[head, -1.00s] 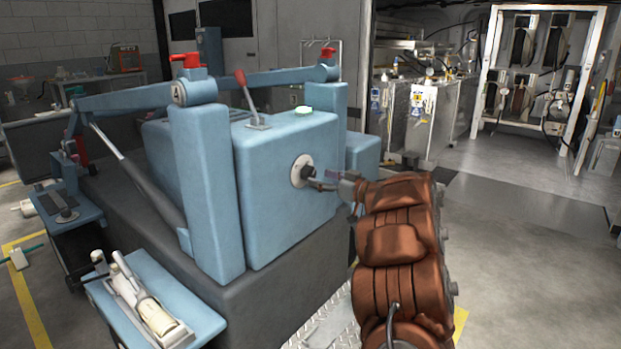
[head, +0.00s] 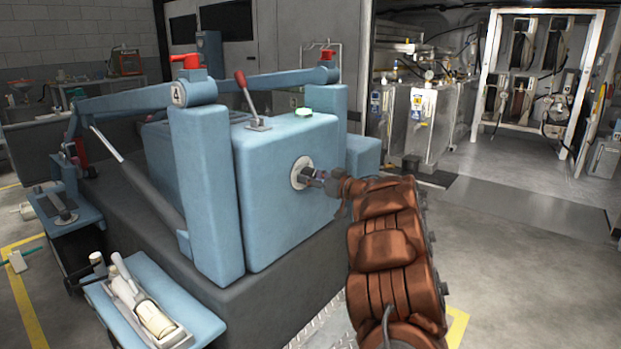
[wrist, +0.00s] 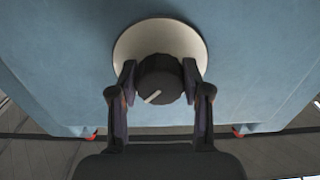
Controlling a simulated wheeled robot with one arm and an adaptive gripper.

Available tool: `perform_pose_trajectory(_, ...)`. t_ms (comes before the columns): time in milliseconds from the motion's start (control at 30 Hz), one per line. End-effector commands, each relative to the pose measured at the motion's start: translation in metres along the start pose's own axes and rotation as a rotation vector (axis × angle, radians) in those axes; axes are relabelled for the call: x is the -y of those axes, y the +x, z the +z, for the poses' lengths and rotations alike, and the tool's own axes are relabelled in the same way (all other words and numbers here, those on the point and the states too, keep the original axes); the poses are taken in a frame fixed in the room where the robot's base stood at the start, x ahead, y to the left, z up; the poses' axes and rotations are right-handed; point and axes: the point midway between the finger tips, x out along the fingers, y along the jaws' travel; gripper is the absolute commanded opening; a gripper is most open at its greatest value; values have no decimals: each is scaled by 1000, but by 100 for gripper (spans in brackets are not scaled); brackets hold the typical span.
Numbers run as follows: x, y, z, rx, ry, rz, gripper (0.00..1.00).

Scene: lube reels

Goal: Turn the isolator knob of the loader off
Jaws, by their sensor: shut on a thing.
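The isolator knob (wrist: 160,80) is black with a pale pointer line, on a round whitish plate (wrist: 128,48) on the blue loader (head: 275,215). In the wrist view the pointer slants toward the lower left. My gripper (wrist: 157,84) has one finger on each side of the knob and is shut on it. In the head view my gripper (head: 318,176) reaches the plate (head: 301,173) on the loader's side face, and the knob is mostly hidden behind the fingers.
A blue tray (head: 196,318) holding a pale tool juts out at the lower left. The floor (head: 530,270) at the right is clear.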

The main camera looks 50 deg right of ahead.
Motion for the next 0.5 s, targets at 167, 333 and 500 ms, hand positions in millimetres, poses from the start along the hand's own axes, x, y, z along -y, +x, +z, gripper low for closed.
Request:
perform_pose_trajectory(167, 0, 0, 0, 1, 0, -1, 15)
perform_pose_trajectory(333, 0, 0, 0, 1, -6, -1, 13)
perform_pose_trajectory(500, 0, 0, 0, 1, -47, -1, 13)
